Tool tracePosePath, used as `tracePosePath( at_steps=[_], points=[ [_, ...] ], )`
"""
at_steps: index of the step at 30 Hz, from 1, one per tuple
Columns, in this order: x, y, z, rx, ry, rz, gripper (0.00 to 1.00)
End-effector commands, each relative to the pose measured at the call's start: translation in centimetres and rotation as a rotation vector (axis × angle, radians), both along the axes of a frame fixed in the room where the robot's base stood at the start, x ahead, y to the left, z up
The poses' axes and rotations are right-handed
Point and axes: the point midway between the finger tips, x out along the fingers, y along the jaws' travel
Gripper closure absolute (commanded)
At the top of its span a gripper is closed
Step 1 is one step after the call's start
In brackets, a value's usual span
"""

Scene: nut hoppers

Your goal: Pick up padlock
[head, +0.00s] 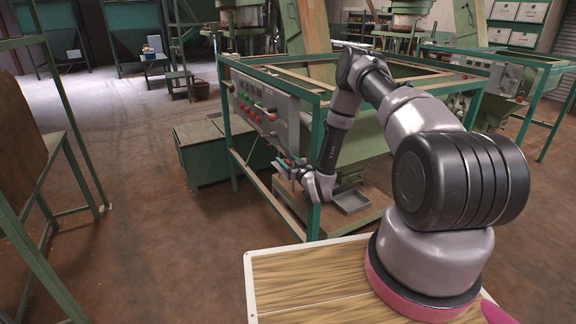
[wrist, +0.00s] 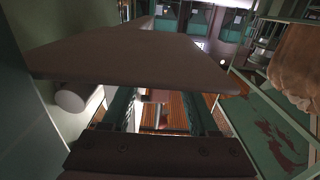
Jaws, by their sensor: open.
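I cannot make out a padlock in either view; it may be hidden or too small to tell. My gripper (head: 290,163) is open, at the lower edge of the grey control panel (head: 265,112), close to the green corner post of the machine frame. At the head view's scale its fingers blend with the panel edge. In the wrist view my gripper (wrist: 163,112) shows close up, with a gap between its fingers. I cannot identify anything held in that gap.
A grey tray (head: 350,201) lies low inside the green machine frame (head: 314,220). A green box (head: 205,153) stands left of the frame. A wooden-topped surface (head: 300,287) is in front, under my arm. The floor (head: 140,230) at left is mostly clear.

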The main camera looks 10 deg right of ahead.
Motion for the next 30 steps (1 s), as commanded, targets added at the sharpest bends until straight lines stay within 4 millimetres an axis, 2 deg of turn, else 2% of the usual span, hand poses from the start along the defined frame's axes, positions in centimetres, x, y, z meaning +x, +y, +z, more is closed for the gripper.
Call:
tracePosePath(
  at_steps=[5,12,13,17,18,30],
  points=[
    [1.9,0.7,0.0,-0.001,-0.003,0.002,0.4],
    [2.1,0.7,0.0,0.0,-0.001,0.0,0.4],
    [2.1,0.7,0.0,0.0,0.0,0.0,0.44],
    [2.1,0.7,0.0,0.0,-0.001,0.0,0.94],
    [2.1,0.7,0.0,0.0,0.0,0.0,1.0],
    [2.0,0.7,0.4,0.001,-0.001,0.0,1.0]
  ],
)
